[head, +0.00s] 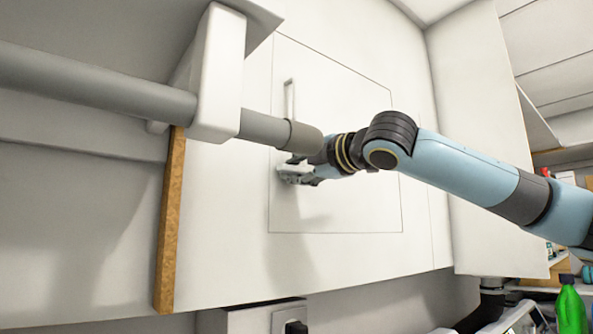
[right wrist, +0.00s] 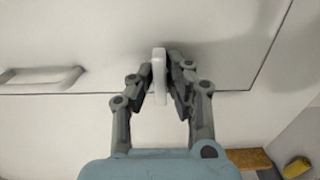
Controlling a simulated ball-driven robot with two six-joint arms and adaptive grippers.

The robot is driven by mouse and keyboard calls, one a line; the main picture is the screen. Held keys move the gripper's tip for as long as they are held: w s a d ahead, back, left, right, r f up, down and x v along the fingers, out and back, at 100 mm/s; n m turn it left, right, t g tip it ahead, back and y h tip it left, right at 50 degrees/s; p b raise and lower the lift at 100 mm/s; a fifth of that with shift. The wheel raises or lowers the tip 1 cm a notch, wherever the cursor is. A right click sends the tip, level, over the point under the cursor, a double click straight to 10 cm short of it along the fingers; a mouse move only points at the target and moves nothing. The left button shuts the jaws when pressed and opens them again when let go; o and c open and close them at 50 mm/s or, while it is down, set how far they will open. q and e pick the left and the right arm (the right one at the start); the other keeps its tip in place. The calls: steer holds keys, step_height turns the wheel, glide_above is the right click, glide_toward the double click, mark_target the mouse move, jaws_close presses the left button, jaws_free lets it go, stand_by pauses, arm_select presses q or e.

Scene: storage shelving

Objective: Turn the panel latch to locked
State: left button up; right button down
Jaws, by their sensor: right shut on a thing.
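The panel latch (right wrist: 159,72) is a small white tab in the right wrist view. It stands upright in that picture, between my right gripper's (right wrist: 162,85) dark fingertips, which are closed on its two sides. There the gripper and wrist mostly hide the latch. I cannot tell from its angle whether it is locked. My left gripper is not in view.
A slim white handle (head: 290,100) sits on the panel's left edge; it also shows in the right wrist view (right wrist: 40,76). A grey rail (head: 90,85) in a white bracket (head: 216,75) crosses in front at left. A green bottle (head: 571,308) stands low at right.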

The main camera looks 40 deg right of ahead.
stand_by(0.3)
steer(key=c, duration=1.3)
jaws_free()
steer(key=shift+d, duration=0.1)
steer(key=shift+c, duration=0.2)
